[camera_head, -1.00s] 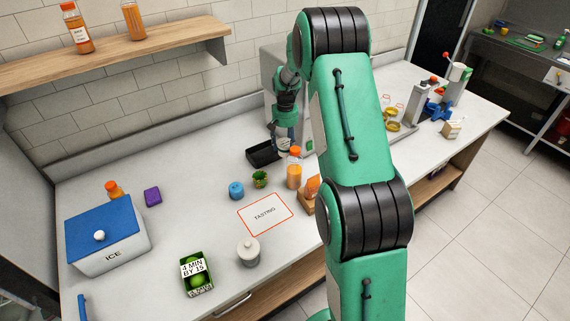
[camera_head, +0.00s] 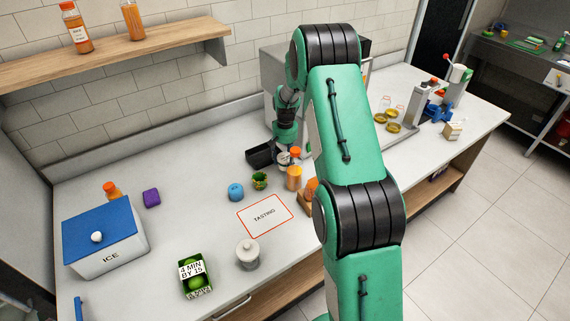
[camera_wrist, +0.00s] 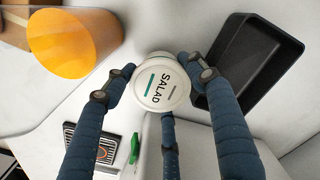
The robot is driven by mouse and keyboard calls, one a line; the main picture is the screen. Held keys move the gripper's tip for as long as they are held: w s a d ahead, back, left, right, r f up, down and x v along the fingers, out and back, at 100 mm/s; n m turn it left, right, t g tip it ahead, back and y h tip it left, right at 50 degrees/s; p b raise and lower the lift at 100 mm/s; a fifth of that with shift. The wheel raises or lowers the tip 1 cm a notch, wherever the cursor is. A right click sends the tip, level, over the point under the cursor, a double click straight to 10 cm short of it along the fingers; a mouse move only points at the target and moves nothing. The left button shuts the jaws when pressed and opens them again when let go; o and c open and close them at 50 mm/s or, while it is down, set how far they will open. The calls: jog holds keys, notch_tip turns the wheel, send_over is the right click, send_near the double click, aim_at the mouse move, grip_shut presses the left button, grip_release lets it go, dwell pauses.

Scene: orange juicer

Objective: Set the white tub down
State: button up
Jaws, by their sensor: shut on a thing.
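The white tub (camera_wrist: 162,82) has a round lid marked "SALAD" and sits between the fingers of my gripper (camera_wrist: 160,88) in the wrist view. The fingers press on its sides, and it looks upright. The black tray (camera_wrist: 252,65) is close on the right in the wrist view, apart from the tub.
A green cup (camera_head: 260,180), a blue item (camera_head: 236,191) and the "TASTING" card (camera_head: 265,216) lie in front. The counter (camera_head: 190,230) is clear left of the card.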

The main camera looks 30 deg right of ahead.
aim_at(285, 157)
jog(key=shift+f, duration=1.05)
jog(key=shift+f, duration=0.2)
jog(key=o, duration=1.3)
jog(key=shift+r, duration=0.1)
notch_tip(285, 157, up, 12)
jog(key=shift+d+r+p, duration=0.1)
jog(key=shift+p, duration=1.05)
